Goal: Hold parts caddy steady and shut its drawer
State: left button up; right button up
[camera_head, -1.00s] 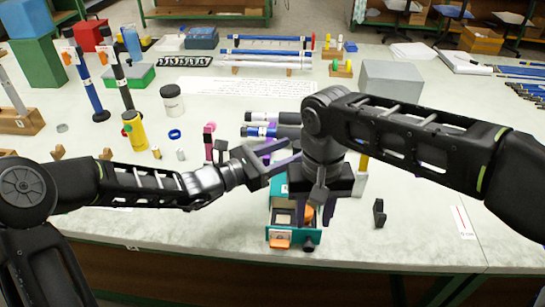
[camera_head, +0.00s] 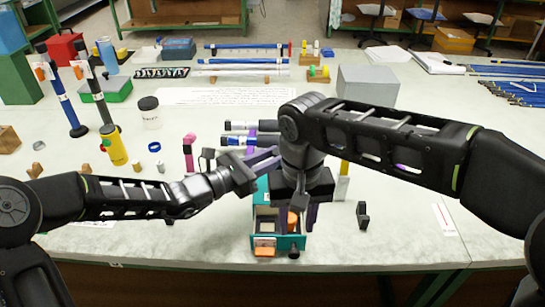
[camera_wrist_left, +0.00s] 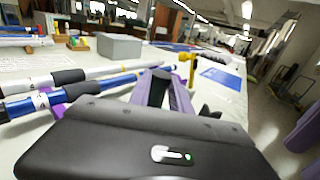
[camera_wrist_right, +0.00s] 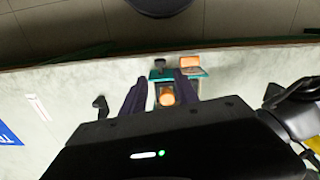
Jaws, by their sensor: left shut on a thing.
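The parts caddy (camera_head: 262,187) is a teal box at the table's front edge, partly hidden under my grippers. Its drawer (camera_head: 265,241) is pulled out toward me, with an orange tag and a dark knob on the front. An orange round part (camera_head: 292,218) lies in the drawer and shows in the right wrist view (camera_wrist_right: 166,97). My left gripper (camera_head: 270,163) is shut on the caddy at its far end; the contact is mostly hidden. My right gripper (camera_head: 299,215) points down over the drawer, its fingers (camera_wrist_right: 158,98) apart and nothing visibly gripped.
A small black bracket (camera_head: 362,214) stands right of the caddy. Behind the grippers lie dark-ended rods (camera_head: 238,141). A yellow bottle (camera_head: 113,145) and a pink item (camera_head: 188,152) stand left. The table's front edge is close to the drawer.

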jog(key=shift+c, duration=0.5)
jog(key=shift+r, duration=0.15)
jog(key=shift+c, duration=0.6)
jog(key=s+r, duration=0.1)
jog(key=s+r+n+t, duration=0.1)
jog(key=shift+s+r, duration=0.2)
jog(key=shift+r, duration=0.15)
jog(key=c, duration=0.5)
jog(key=s+n, duration=0.1)
jog(key=n, duration=0.1)
jog(key=s+n, duration=0.1)
jog(key=n, duration=0.1)
jog(key=shift+s+r+n+t, duration=0.1)
jog(key=shift+r+n+t, duration=0.1)
jog(key=shift+n+t, duration=0.15)
grip_shut()
jog(key=s+f+n, duration=0.1)
jog(key=n, duration=0.8)
jog(key=s+f+n, duration=0.1)
jog(key=s+n, duration=0.1)
jog(key=n, duration=0.8)
jog(key=s+f+n+t, duration=0.1)
jog(key=n, duration=0.9)
jog(key=shift+s+d, duration=0.15)
jog(key=shift+s, duration=0.15)
